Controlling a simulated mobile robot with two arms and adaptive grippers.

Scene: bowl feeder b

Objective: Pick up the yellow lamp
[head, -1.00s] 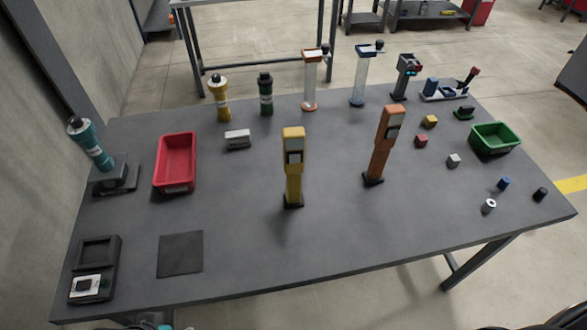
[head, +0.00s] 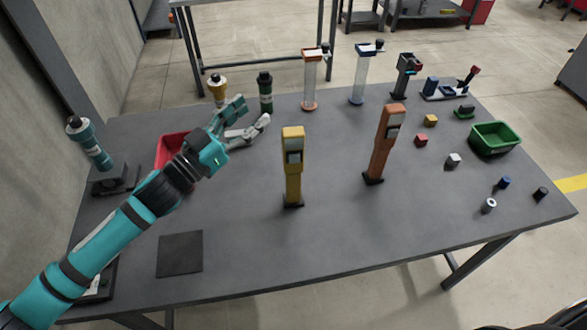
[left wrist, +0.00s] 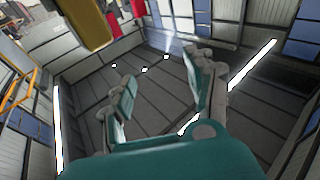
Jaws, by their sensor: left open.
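The yellow lamp (head: 293,165) stands upright on its dark base near the middle of the table, with a pale panel on its upper front. My left gripper (head: 248,118) is open and empty, above the table to the left of and behind the lamp, apart from it. Its fingers point away to the right. In the left wrist view the open fingers (left wrist: 160,85) have nothing between them. A yellow body (left wrist: 88,25) is cut off at that view's upper left; I cannot tell which object it is. My right gripper is not in view.
An orange lamp (head: 384,145) stands right of the yellow one. My arm partly covers a red bin (head: 170,147).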

